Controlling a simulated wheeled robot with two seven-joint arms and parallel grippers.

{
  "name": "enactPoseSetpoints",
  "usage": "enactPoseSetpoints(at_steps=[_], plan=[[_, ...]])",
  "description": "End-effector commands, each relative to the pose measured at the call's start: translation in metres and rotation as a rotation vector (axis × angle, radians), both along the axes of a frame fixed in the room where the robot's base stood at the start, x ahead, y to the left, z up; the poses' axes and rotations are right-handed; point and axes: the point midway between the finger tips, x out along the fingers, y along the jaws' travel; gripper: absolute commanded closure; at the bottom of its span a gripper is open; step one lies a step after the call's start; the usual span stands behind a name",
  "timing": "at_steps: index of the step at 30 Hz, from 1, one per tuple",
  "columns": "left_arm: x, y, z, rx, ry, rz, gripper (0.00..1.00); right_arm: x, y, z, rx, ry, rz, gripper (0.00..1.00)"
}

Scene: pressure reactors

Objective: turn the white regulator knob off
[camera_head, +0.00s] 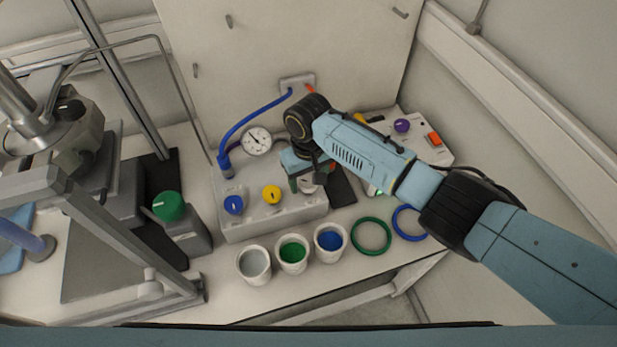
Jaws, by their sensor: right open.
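The grey regulator box (258,222) stands on the bench in the middle, with a blue knob (233,205) and a yellow knob (271,194) on top. The white knob (307,187) is at the box's right end, partly hidden by my right gripper. My right gripper (305,184) points down over that end, open, with its fingers at the white knob. I cannot tell whether they touch it, and the knob's pointer is hidden. My left gripper is not in view.
A pressure gauge (257,141) and blue hose (243,125) rise behind the box. Cups of grey (254,265), green (291,253) and blue (329,242) stand in front. Green (371,252) and blue rings (396,222) lie right. A reactor stand with a green knob (168,206) is left.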

Motion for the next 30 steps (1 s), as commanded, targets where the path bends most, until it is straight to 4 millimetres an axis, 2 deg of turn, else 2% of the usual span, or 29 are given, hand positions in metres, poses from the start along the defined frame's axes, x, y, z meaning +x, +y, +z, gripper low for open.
enactPoseSetpoints(at_steps=[9, 19, 30], plan=[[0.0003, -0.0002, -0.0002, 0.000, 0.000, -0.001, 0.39, -0.0002, 0.0004, -0.0026, 0.001, 0.000, 0.001, 0.39], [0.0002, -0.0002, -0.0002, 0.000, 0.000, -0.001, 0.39, 0.0000, 0.0003, -0.0023, 0.001, 0.000, 0.001, 0.82], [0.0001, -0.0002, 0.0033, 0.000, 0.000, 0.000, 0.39, -0.0003, 0.0002, -0.0016, 0.001, 0.002, 0.059, 0.83]])
